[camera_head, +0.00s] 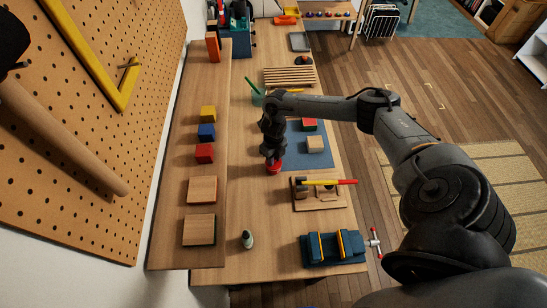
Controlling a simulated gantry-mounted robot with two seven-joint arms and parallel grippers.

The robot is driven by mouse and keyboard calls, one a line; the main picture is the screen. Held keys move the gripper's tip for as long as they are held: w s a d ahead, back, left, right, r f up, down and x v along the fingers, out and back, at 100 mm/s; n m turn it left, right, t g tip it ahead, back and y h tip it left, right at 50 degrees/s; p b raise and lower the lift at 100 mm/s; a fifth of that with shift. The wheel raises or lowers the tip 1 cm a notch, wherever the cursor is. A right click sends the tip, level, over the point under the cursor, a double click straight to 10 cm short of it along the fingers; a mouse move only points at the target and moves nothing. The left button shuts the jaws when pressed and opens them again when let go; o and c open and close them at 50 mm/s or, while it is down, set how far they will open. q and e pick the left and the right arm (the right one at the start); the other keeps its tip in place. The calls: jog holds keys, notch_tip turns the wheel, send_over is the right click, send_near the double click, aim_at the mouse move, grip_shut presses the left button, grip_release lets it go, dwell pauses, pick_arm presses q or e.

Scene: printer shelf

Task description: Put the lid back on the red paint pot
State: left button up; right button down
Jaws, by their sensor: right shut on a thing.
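My right gripper (272,159) points down over the bench. It is shut at its fingertips on a small red thing (274,169), which appears to be the lid. The red thing is low, close to the bench top beside the left edge of a blue-grey mat. The gripper hides its upper part, so I cannot tell the lid from the red paint pot here, or whether they touch. My left gripper is not in view.
The blue-grey mat (318,158) carries a wooden block (315,144) and a red-topped block (309,125). A tool tray (318,201) and blue vise (333,248) stand nearer. A small bottle (247,239) stands left. The shelf (178,160) holds coloured cubes. Bench left of the gripper is clear.

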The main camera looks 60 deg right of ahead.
dwell(0.4)
jog(key=c, duration=0.9)
grip_release()
jog(key=shift+o, duration=0.4)
jog(key=o, duration=0.4)
jog(key=shift+r, duration=0.15)
